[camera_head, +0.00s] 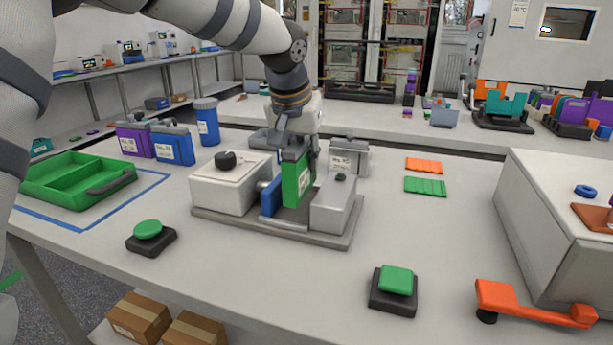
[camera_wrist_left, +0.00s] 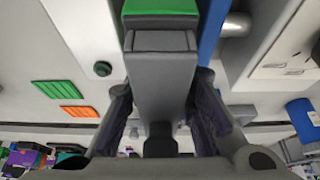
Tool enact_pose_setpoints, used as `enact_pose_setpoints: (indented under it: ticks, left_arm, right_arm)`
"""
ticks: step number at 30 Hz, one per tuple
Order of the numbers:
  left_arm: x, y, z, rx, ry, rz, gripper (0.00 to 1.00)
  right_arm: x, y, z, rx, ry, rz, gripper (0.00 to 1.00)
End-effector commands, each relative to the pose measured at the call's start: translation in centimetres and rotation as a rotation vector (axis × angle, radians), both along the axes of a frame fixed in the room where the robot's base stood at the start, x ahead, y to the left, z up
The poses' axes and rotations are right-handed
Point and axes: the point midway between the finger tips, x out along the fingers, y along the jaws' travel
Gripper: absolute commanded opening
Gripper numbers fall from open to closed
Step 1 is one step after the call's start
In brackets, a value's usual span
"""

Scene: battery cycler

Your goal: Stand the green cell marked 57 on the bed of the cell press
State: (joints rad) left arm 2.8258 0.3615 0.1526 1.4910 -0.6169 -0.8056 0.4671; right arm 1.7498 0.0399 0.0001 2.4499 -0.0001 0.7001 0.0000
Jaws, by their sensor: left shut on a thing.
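The green cell (camera_head: 291,182) is upright in the cell press, between the press's blue plate (camera_head: 269,198) and its grey block (camera_head: 334,206). Its white label is too small to read. My left gripper (camera_head: 298,142) is above it, shut on its grey top; the left wrist view shows the fingers on both sides of the grey top (camera_wrist_left: 160,85), with a strip of green (camera_wrist_left: 160,7) beyond. The press bed (camera_head: 285,229) shows in front. The cell's lower end is partly hidden, so I cannot tell whether it touches the bed. My right gripper is not in view.
The press's white housing (camera_head: 230,188) stands left of the cell. A green tray (camera_head: 68,170), purple cell (camera_head: 135,140), blue cell (camera_head: 174,146) and blue canister (camera_head: 207,122) are at left. Green buttons (camera_head: 148,230) (camera_head: 396,280) and an orange tool (camera_head: 535,303) lie in front.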

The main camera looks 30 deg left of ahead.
Motion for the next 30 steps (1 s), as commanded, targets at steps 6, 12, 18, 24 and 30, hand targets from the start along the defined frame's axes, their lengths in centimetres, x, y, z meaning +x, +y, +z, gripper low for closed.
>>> enact_pose_setpoints:
  ticks: [6, 12, 18, 24, 30]
  left_arm:
    - [0.3, 0.0, -3.3, -0.001, -0.002, 0.001, 0.00]
    - [0.3, 0.0, -3.2, 0.000, -0.005, 0.001, 0.00]
    - [0.2, 0.0, -3.5, -0.001, -0.002, 0.001, 0.31]
    - [0.2, 0.0, -3.5, -0.001, -0.001, 0.001, 0.31]
    - [-0.8, -0.2, -0.4, 0.001, -0.011, 0.001, 0.31]
  right_arm:
    - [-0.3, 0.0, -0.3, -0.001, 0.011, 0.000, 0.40]
    - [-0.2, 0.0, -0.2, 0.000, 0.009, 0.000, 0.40]
    - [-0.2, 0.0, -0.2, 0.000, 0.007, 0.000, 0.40]
    - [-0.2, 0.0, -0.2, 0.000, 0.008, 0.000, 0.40]
    - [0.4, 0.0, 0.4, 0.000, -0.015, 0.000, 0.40]
